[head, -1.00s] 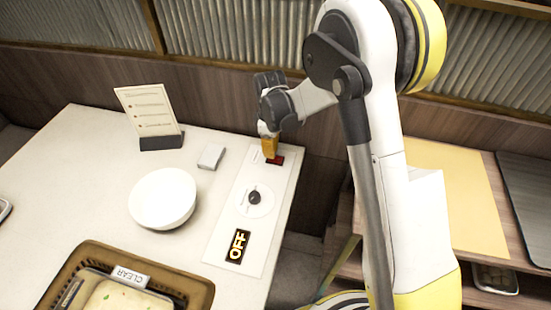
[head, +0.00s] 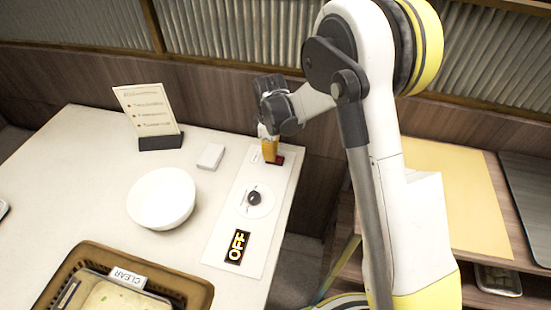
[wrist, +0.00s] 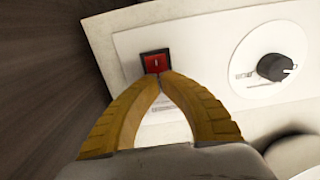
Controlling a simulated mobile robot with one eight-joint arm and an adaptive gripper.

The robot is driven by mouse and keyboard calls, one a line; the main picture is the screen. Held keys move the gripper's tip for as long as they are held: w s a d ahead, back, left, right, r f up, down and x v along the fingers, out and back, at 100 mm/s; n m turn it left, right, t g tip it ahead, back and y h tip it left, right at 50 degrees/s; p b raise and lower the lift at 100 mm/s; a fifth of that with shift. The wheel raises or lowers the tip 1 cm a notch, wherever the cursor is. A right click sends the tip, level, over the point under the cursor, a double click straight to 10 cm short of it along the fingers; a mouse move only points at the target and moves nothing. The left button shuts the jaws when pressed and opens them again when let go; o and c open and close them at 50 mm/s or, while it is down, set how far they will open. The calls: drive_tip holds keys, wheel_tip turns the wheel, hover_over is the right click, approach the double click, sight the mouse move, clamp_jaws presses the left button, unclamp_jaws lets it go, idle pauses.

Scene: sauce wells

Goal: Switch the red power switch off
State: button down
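The red power switch (wrist: 155,63) sits in a dark frame on a white control panel (wrist: 210,45). In the head view the red switch (head: 279,160) shows beside my fingertips at the far end of the panel. My gripper (wrist: 160,78) has its yellow fingers brought together at the tips, with nothing between them. The tips are at the switch's near edge in the wrist view; I cannot tell if they touch it. In the head view my gripper (head: 270,160) points down at the panel. A display (head: 237,246) at the panel's near end reads OFF.
A black knob on a white dial (head: 254,198) is mid-panel. A white bowl (head: 161,199), a small grey-white box (head: 210,156) and a menu stand (head: 150,116) are on the table. A brown basket (head: 60,283) with a CLEAR tag stands in front.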

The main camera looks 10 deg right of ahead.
drive_tip(key=shift+f, duration=0.15)
drive_tip(key=shift+r+p, duration=2.05)
drive_tip(key=shift+r, duration=1.45)
